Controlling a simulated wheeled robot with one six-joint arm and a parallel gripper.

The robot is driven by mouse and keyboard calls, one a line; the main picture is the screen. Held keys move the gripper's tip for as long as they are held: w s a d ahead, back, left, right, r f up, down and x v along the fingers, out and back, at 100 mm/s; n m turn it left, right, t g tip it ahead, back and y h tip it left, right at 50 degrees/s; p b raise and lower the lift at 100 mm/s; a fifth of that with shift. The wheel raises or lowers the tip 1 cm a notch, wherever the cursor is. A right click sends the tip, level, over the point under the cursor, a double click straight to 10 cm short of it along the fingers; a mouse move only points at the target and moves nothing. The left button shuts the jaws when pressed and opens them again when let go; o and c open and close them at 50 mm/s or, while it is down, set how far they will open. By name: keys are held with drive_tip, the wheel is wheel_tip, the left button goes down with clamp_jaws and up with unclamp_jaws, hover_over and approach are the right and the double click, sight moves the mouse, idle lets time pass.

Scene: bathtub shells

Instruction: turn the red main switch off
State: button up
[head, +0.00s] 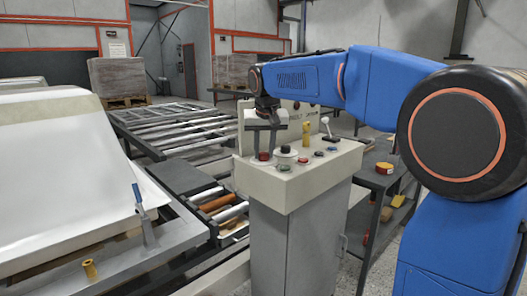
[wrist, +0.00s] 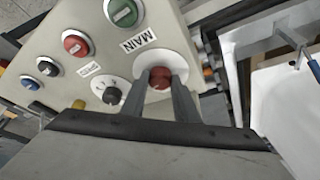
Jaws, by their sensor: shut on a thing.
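The red main switch (wrist: 160,76) is a small red knob on a round pale base, beside the label MAIN (wrist: 138,40) on the control panel. In the wrist view my gripper (wrist: 159,84) has one finger on each side of the knob and is shut on it. In the head view my gripper (head: 263,148) reaches down at the left end of the panel top, and the red knob (head: 263,156) shows just below its fingers. I cannot tell which way the knob is turned.
Close by on the control console (head: 300,190) are a black selector knob (head: 286,149), a green button (head: 284,168), a red button (head: 303,160), a yellow post (head: 306,133) and a lever (head: 326,127). A roller conveyor (head: 180,130) and a white shell (head: 60,180) lie to the left.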

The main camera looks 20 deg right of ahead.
drive_tip(key=n, duration=0.1)
drive_tip(key=n+y, duration=0.1)
drive_tip(key=n, duration=0.1)
drive_tip(key=shift+d+n, duration=0.25)
drive_tip(key=shift+n, duration=0.15)
drive_tip(key=n+y, duration=0.1)
drive_tip(key=n, duration=0.2)
drive_tip(key=shift+w+d+n+y, duration=0.1)
drive_tip(key=shift+d+n+y, duration=0.05)
drive_tip(key=shift+n+y, duration=0.2)
drive_tip(key=n, duration=0.2)
drive_tip(key=n+g+y, duration=0.1)
drive_tip(key=n, duration=0.1)
drive_tip(key=shift+w+d+y, duration=0.15)
drive_tip(key=shift+w+y, duration=0.05)
drive_tip(key=shift+y, duration=0.05)
drive_tip(key=shift+w+d+n+g, duration=0.1)
drive_tip(key=shift+n+g, duration=0.7)
drive_tip(key=shift+n, duration=1.05)
drive_tip(key=o, duration=1.1)
drive_tip(key=shift+y, duration=0.3)
drive_tip(key=shift+c, duration=0.2)
